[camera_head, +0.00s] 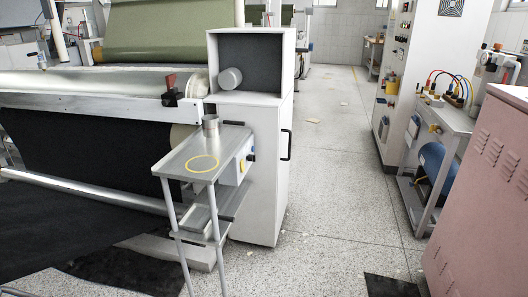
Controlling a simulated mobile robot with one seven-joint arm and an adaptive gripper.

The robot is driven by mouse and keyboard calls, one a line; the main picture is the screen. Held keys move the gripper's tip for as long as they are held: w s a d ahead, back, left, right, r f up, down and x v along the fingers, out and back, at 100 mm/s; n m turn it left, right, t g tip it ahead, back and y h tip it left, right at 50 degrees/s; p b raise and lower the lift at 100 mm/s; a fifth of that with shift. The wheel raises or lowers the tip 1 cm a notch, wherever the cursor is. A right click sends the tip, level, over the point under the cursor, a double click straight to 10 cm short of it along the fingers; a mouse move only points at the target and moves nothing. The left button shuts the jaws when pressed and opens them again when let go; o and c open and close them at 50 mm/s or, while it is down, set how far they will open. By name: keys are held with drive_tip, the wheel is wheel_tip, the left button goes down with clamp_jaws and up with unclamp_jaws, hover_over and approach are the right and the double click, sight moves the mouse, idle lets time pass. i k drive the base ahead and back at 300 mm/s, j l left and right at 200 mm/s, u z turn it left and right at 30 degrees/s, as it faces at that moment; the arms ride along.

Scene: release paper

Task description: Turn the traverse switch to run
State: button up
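No switch can be clearly made out as the traverse switch, and no label is readable. A small white box (230,172) is fixed at the side of the narrow metal stand, with a small dark knob (251,157) and a blue patch on its right side. A red and black fitting (170,88) sits on the machine's front rail; its kind is too small to tell. My gripper is not in view.
Black fabric (85,150) hangs at left. A pink cabinet (485,190) and a shelf unit (447,118) stand right. The aisle floor (335,190) is mostly clear.

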sight(251, 157)
drive_tip(key=i+l, duration=0.45)
drive_tip(key=i+l+u, duration=0.1)
drive_tip(key=i+l, duration=0.3)
drive_tip(key=l, duration=0.15)
drive_tip(key=i+l, duration=0.15)
drive_tip(key=i, duration=0.35)
drive_tip(key=i+l, duration=0.2)
drive_tip(key=i, duration=0.3)
drive_tip(key=j+u, duration=0.05)
